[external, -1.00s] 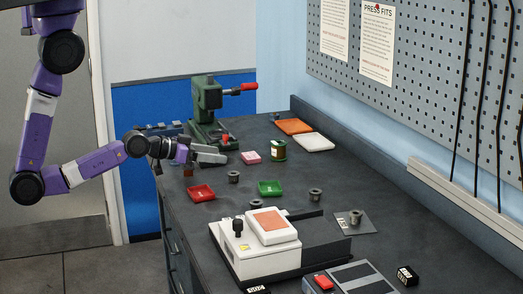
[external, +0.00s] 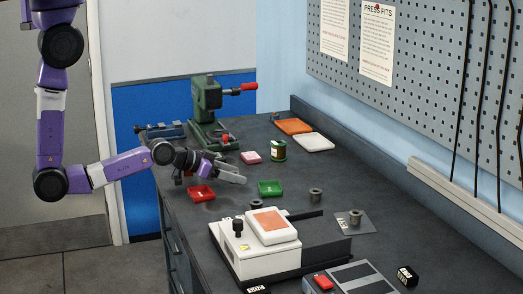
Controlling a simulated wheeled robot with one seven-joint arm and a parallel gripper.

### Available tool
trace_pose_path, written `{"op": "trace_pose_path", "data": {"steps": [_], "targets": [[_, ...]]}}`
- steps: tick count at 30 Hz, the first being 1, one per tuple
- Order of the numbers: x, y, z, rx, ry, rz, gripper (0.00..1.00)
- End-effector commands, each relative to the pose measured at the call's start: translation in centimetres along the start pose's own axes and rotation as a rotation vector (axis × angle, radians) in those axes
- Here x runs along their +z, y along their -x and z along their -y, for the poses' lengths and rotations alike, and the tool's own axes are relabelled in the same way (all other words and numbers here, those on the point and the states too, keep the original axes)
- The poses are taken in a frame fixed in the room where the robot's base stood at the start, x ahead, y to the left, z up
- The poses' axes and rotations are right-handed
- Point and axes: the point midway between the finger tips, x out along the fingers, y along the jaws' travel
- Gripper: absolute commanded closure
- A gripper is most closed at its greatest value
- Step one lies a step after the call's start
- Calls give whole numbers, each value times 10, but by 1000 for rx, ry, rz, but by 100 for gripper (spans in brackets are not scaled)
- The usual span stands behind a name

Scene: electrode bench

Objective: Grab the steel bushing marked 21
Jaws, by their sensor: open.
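Several small grey steel bushings stand on the dark bench. One bushing (external: 316,194) is right of the green tray, another bushing (external: 355,216) stands on a grey card, and a third bushing (external: 256,204) is behind the white device. No number 21 can be read on any of them. My gripper (external: 238,174) is open over the bench between the red and green trays. It covers the spot where a further bushing stood; I cannot tell whether that bushing is between the fingers.
Near my gripper are a red tray (external: 201,193), a green tray (external: 270,187), a pink block (external: 251,157) and a green press (external: 208,110). The white device (external: 240,247) stands in front. Orange (external: 294,127) and white (external: 314,142) trays lie at the back.

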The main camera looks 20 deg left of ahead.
Motion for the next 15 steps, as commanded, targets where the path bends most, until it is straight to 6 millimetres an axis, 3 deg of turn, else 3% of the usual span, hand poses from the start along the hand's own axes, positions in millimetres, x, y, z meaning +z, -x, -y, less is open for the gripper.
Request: {"op": "trace_pose_path", "data": {"steps": [6, 15], "targets": [[1, 0, 0, 0, 0, 0, 43], [0, 0, 0, 0, 0, 0, 100]]}}
